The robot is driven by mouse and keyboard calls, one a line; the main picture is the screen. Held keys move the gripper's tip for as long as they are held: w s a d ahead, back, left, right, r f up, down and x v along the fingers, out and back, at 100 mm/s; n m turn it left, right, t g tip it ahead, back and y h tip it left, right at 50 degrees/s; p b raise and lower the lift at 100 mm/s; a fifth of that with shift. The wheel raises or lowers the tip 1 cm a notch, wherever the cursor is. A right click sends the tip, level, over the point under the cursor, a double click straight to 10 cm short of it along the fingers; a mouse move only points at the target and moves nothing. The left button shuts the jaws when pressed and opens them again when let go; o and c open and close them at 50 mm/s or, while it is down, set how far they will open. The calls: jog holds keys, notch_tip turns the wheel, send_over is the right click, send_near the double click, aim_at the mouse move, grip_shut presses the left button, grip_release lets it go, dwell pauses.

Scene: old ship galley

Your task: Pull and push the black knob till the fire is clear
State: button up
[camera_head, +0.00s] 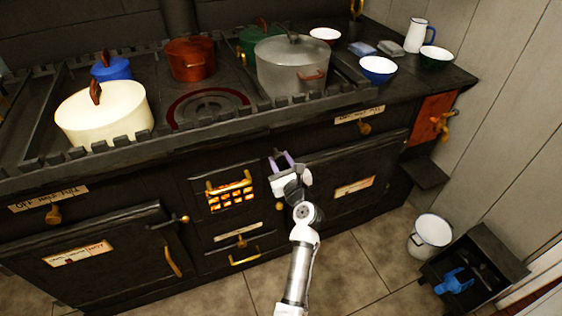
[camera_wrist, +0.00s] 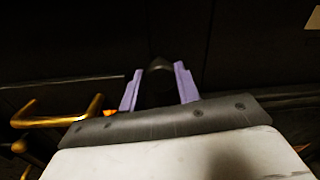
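My gripper (camera_head: 281,158) is in front of the range's dark front, just right of the fire grate. Its two purple fingers stand apart, and they show in the wrist view (camera_wrist: 159,72) too. A dark rounded shape, perhaps the black knob (camera_wrist: 160,64), shows between or just beyond the fingertips. I cannot tell whether the fingers touch it. In the head view the knob cannot be made out, as the gripper is over that spot. The fire (camera_head: 231,196) glows orange and yellow behind the brass-barred grate.
A brass handle (camera_wrist: 60,121) is close on the left in the wrist view. Below the grate is a drawer with a brass handle (camera_head: 244,261). Pots, including a grey one (camera_head: 290,65), stand on the railed stovetop. A white bucket (camera_head: 430,235) stands on the floor at right.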

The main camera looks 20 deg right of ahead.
grip_shut()
jog(key=s+p, duration=0.2)
jog(key=s, duration=0.4)
jog(key=shift+s+d, duration=0.15)
jog(key=shift+s, duration=0.2)
jog(key=o, duration=0.9)
grip_release()
jog(key=shift+s, duration=0.1)
